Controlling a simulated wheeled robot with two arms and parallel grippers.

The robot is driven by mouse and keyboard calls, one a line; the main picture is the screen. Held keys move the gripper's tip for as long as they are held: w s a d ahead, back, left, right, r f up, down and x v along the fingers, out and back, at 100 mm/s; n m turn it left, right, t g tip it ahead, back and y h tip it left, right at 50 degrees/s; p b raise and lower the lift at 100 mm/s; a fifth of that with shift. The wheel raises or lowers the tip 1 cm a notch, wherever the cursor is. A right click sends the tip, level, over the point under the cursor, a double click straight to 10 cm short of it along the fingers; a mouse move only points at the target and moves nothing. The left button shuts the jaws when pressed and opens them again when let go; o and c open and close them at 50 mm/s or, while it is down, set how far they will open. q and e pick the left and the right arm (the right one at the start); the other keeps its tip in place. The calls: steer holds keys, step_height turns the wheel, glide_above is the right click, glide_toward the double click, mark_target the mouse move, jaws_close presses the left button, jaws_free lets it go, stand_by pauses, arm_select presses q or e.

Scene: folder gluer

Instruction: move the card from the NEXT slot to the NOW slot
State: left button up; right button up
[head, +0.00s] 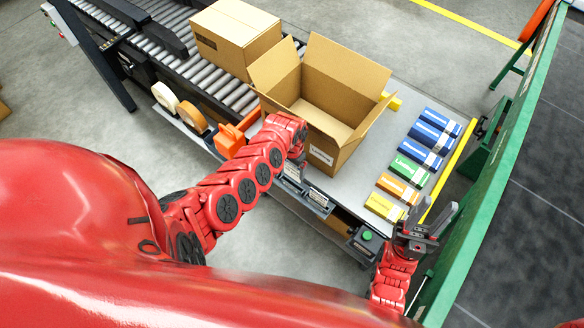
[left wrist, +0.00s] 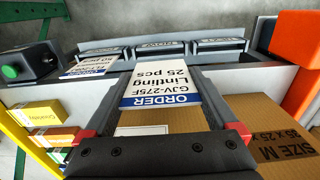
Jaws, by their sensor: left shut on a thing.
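My left gripper (left wrist: 158,82) is shut on a white order card (left wrist: 160,88) with a blue ORDER band, reading GJV-275F Linting 25 pcs. In the left wrist view the card's far edge lines up with the middle slot, NOW (left wrist: 157,47); I cannot tell whether it is in the slot. The NEXT slot (left wrist: 217,43) is to its right and shows no card. Another card (left wrist: 88,68) is at the leftmost slot (left wrist: 105,55). In the head view my left forearm partly hides the slot rack (head: 318,200). My right gripper (head: 428,222) is open and empty at the table's right end.
An open carton (head: 325,95) stands on the table behind the rack, and a closed carton (head: 235,35) on the roller conveyor. Several coloured small boxes (head: 415,160) line the right side. A green-button box (head: 367,236) and an orange tape dispenser (head: 232,138) flank the rack.

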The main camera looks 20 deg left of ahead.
arm_select(q)
steer(key=shift+f+b, duration=2.25)
steer(key=shift+f, duration=0.05)
steer(key=shift+f+b, duration=1.05)
steer(key=shift+f, duration=0.45)
steer(key=o, duration=0.9)
steer(key=shift+d+r+p, duration=0.1)
steer(key=shift+r+p, duration=0.2)
steer(key=shift+r, duration=0.2)
step_height(320, 180, up, 6)
steer(key=shift+f+p, duration=0.25)
steer(key=shift+p, duration=0.5)
step_height(320, 180, up, 11)
steer(key=shift+f+b, duration=0.1)
steer(key=shift+b, duration=0.5)
